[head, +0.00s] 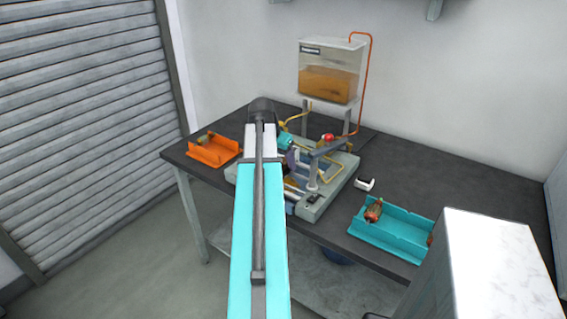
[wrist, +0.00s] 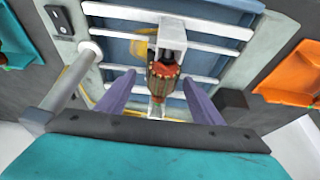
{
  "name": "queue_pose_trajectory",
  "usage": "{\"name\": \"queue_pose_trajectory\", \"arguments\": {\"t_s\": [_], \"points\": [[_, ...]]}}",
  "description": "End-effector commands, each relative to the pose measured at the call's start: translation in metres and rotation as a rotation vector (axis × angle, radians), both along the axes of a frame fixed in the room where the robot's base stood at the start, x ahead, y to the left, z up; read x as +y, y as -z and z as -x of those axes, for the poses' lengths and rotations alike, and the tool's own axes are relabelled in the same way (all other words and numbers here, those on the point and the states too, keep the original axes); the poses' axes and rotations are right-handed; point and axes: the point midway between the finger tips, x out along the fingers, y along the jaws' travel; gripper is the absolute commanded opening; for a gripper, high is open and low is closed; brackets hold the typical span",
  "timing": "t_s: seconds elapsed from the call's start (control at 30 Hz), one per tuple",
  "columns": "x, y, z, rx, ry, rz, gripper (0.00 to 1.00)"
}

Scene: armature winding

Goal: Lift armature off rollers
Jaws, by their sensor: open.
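The armature (wrist: 164,82), with a copper and red-brown body, sits over the machine's pale bars in the middle of the wrist view. A pale grey block-like part (wrist: 172,36) adjoins its upper end. My gripper (wrist: 158,88) is open, with one purple finger on each side of the armature. Gaps show between the fingers and the armature; contact with the bars is hard to tell. In the head view my arm hides the armature, and only a bit of a purple finger (head: 291,158) shows beside the machine (head: 325,198).
An orange tray (head: 220,155) with a part in it stands left of the machine. A teal tray (head: 388,243) with copper-coloured parts lies to the right. A tank of amber liquid (head: 328,85) stands behind. A post (wrist: 62,85) rises close to the gripper's left.

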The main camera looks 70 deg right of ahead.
Motion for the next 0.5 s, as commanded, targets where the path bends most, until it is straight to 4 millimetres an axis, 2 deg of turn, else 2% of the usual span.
{"name": "queue_pose_trajectory", "arguments": {"t_s": [0.1,0.4,0.47,0.5], "points": [[0.0000,-0.0001,0.0001,0.000,0.000,0.000,0.61],[0.0002,0.0000,0.0006,0.001,0.000,0.000,0.10],[-0.0002,-0.0005,0.0008,0.001,0.001,0.001,0.00],[0.0000,-0.0004,0.0008,0.001,0.002,0.000,0.00]]}}
